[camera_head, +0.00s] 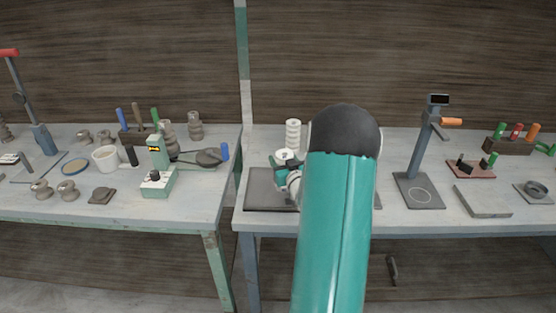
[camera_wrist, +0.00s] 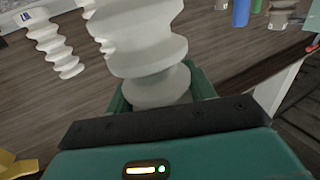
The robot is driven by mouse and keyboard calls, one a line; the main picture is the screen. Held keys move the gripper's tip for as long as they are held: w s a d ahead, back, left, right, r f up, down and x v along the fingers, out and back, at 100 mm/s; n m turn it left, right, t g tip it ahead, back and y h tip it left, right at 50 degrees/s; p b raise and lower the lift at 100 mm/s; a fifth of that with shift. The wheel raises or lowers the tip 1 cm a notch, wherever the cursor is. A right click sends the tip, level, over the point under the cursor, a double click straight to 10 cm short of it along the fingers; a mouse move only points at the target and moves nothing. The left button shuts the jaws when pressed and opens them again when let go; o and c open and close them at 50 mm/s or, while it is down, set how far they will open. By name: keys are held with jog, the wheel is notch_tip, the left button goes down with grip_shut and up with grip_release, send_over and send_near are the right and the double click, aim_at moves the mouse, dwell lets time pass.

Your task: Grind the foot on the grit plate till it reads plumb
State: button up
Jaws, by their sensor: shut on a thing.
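My gripper (camera_head: 281,167) is over the dark mat (camera_head: 262,196) on the right bench, partly hidden by my arm. It is shut on a white ribbed piece (camera_head: 284,155). In the wrist view the held ribbed piece (camera_wrist: 145,50) stands out of the green jaws (camera_wrist: 160,95), its lower part between them. Its foot's underside is not clearly visible. A pale flat slab (camera_head: 482,201), perhaps the grit plate, lies right of a post stand (camera_head: 419,150) with a small dark display (camera_head: 438,100). I cannot read the display.
Another white ribbed piece (camera_head: 293,135) stands behind the gripper; a similar one (camera_wrist: 52,42) shows in the wrist view. A clamp block (camera_head: 470,168), ring holder (camera_head: 535,190) and tool rack (camera_head: 510,145) occupy the right. The left bench (camera_head: 190,210) is crowded. A gap separates the benches.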

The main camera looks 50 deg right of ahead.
jog(key=shift+s+d+f, duration=0.15)
jog(key=shift+s+d, duration=1.1)
jog(key=shift+s, duration=0.2)
jog(key=shift+s+d, duration=0.9)
jog(key=shift+s, duration=0.05)
jog(key=shift+r, duration=0.2)
jog(key=shift+r, duration=2.5)
